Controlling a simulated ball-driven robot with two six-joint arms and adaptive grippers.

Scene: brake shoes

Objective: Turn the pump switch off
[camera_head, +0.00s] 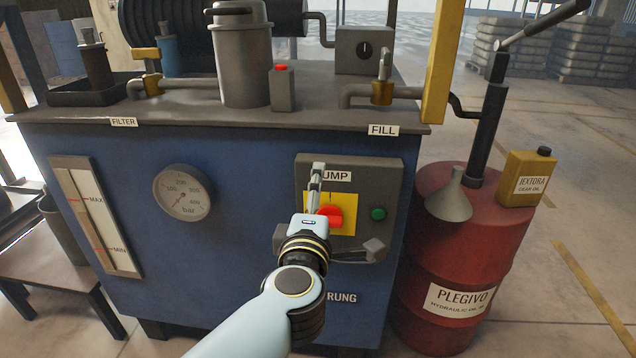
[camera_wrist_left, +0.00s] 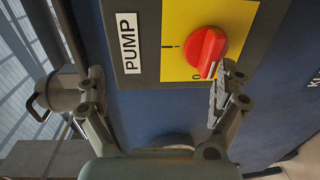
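The pump switch is a red rotary knob (camera_head: 330,214) on a yellow plate (camera_head: 345,222), on a grey panel (camera_head: 393,184) labelled PUMP. In the left wrist view the red knob (camera_wrist_left: 207,50) has a pale mark at its lower end, on the side of the printed 0. My left gripper (camera_head: 317,192) is in front of the panel and hides part of the plate. In the wrist view my left gripper (camera_wrist_left: 160,76) is open and empty. Its right finger is close beside the knob's lower end; I cannot tell if they touch. My right gripper is not in view.
A green button (camera_head: 378,214) is right of the knob. A pressure gauge (camera_head: 182,192) is on the blue cabinet (camera_head: 235,265). A red drum (camera_head: 455,265) with a funnel (camera_head: 450,200) and a yellow oil can (camera_head: 527,178) stands at right. A grey canister (camera_head: 243,65) stands on top.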

